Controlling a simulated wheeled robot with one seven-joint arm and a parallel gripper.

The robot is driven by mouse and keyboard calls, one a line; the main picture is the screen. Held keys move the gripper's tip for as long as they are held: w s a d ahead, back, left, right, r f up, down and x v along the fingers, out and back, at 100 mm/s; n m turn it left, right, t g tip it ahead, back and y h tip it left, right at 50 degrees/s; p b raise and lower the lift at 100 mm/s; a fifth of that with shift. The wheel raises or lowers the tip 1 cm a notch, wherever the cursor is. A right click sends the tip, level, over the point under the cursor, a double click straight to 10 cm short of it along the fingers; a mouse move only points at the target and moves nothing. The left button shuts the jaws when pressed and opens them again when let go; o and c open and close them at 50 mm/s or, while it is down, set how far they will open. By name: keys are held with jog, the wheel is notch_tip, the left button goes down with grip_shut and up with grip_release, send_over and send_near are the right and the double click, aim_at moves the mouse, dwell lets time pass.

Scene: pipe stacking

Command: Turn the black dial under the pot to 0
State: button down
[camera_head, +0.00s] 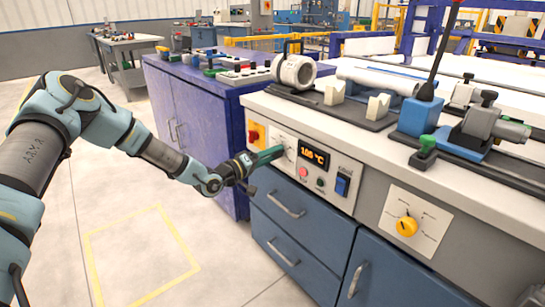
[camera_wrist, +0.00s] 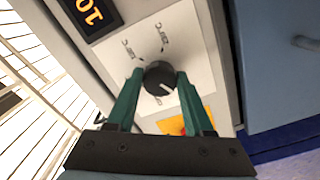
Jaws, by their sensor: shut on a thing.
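The black dial (camera_wrist: 159,76) sits on a white scale plate (camera_wrist: 185,45) on the front of the bench. Its pale pointer mark aims to the lower right in the wrist view. My gripper (camera_wrist: 160,79) has its two green fingers on either side of the dial, closed on it. In the head view my gripper (camera_head: 279,152) reaches the plate from the left and hides most of the dial. The pot, a white-grey cylinder with a handle (camera_head: 295,72), lies on the bench top above. The small scale labels are hard to read.
An orange-lit display (camera_head: 314,157) reads about 100 °C, right of the dial. A blue switch (camera_head: 342,185) is further right. A yellow plate with a red button (camera_head: 254,134) is left of the dial. A yellow dial (camera_head: 406,226) is on another panel. Blue drawers (camera_head: 298,232) stand below.

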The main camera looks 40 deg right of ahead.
jog(key=shift+w, duration=0.1)
dwell(0.3)
jog(key=shift+c, duration=1.5)
grip_release()
jog(key=shift+a, duration=0.15)
jog(key=a, duration=1)
jog(key=shift+w+a, duration=0.25)
jog(key=shift+a, duration=0.05)
